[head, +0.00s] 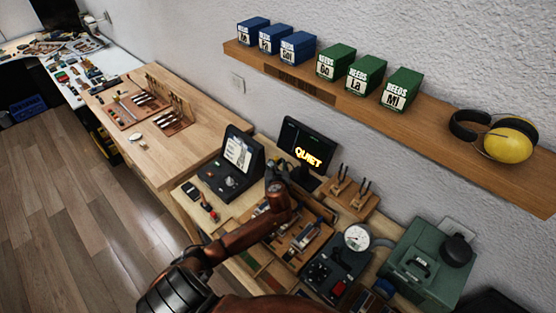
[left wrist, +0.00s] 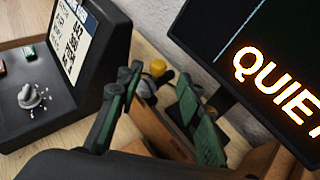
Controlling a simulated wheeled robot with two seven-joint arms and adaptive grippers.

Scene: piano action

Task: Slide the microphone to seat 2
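My left gripper (left wrist: 160,80) is open, with its two green-padded fingers spread apart. Between and beyond the fingertips is a small part with a yellow rounded knob (left wrist: 158,67) and a dark and silvery body; I cannot tell whether it is the microphone. The gripper does not visibly hold it. In the head view my left gripper (head: 274,172) is a dark shape at the end of my brown arm, between the black console and the screen reading QUIET. The arm hides the bench below it. No seat numbers can be read. My right gripper is not in view.
The black console (head: 237,165) stands left of the gripper and the QUIET screen (head: 307,146) right of it. A wooden tool rack (head: 346,197), round dial gauge (head: 357,238) and green case (head: 428,262) crowd the right. Boxes and yellow ear defenders (head: 507,144) sit on the shelf above.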

